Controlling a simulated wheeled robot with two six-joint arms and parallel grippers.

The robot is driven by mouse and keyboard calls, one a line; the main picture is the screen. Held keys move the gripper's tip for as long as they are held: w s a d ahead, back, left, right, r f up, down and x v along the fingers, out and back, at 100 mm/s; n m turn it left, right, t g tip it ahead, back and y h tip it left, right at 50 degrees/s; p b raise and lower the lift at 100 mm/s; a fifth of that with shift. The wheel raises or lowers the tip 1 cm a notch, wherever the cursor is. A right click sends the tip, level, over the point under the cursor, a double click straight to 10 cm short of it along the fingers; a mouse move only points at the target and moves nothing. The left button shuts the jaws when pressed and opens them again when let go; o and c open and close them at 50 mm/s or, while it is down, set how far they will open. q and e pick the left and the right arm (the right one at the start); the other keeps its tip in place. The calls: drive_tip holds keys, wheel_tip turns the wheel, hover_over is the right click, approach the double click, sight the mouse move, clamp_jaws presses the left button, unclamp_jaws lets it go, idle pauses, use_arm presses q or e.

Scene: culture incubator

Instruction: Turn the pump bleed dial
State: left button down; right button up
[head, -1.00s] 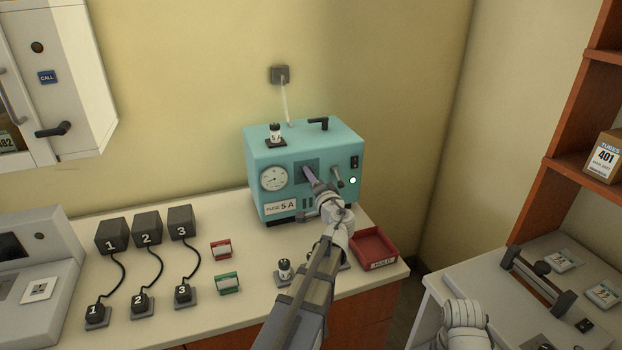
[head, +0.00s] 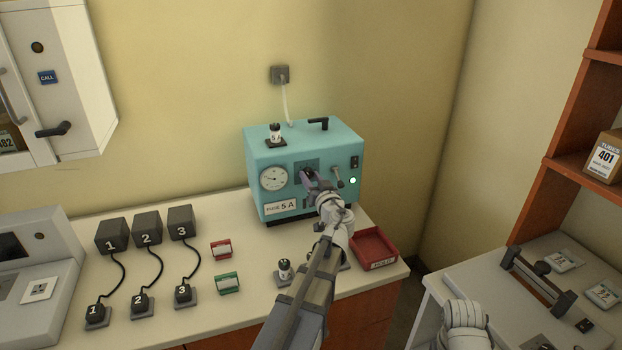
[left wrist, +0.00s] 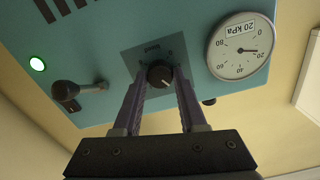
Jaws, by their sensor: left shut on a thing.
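The teal pump box (head: 262,152) stands on the counter against the wall. Its black bleed dial (left wrist: 159,75) sits on a dark square panel between my left gripper's fingers in the left wrist view. My left gripper (head: 311,176) reaches the box front and is shut on the dial; it also shows in the left wrist view (left wrist: 160,88). The dial has a pale pointer mark. A round gauge (head: 273,178) is left of the dial; it appears upside down in the left wrist view (left wrist: 240,48), with a 20 kPa label. My right gripper's jaws are not visible.
A lever (head: 337,177) and a lit green lamp (head: 352,180) are right of the dial. A red tray (head: 392,247) stands at the counter's right. A small fuse-like piece (head: 284,270) stands in front. Three numbered blocks with cables (head: 146,228) are at left.

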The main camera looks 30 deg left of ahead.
use_arm(q)
drive_tip(key=shift+n, duration=1.1)
drive_tip(key=shift+c, duration=2.3)
unclamp_jaws()
drive_tip(key=v, duration=0.8)
drive_tip(key=shift+f, duration=0.1)
